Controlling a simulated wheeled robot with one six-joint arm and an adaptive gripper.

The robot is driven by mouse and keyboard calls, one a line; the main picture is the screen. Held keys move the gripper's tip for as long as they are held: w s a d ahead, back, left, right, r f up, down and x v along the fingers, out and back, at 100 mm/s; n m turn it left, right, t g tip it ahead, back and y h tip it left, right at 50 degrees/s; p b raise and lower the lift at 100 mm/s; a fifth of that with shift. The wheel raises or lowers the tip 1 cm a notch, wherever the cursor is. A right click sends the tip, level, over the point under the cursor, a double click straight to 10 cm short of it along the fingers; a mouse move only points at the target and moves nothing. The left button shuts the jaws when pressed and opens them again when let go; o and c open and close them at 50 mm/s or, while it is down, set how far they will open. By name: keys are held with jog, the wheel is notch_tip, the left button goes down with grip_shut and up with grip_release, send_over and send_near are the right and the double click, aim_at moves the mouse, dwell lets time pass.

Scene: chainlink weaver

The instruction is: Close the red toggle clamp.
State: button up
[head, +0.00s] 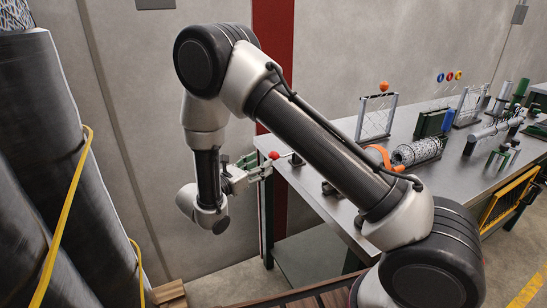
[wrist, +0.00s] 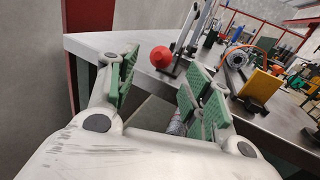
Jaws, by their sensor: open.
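The red ball knob (head: 274,155) of a toggle clamp shows at the near left corner of the metal table, with a thin lever running right from it. It also shows in the wrist view as a red ball (wrist: 161,56), with a grey metal bar beside it on the right. My gripper (head: 250,168) is open, its green pads just left of the knob in the head view. In the wrist view, the knob appears between and beyond the open fingers (wrist: 163,78). I cannot tell whether anything touches it. The clamp's base is small and partly unclear.
The metal table (head: 330,205) extends right. It carries a wire mesh roll (head: 417,150), an orange curved part (head: 381,156) and upright mesh frames (head: 377,117). A yellow block (wrist: 260,85) stands right of my fingers. Large dark rolls (head: 95,190) stand left; a wall is behind.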

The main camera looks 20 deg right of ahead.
aim_at(273, 156)
jog(key=x, duration=0.7)
jog(key=shift+d, duration=0.1)
grip_shut()
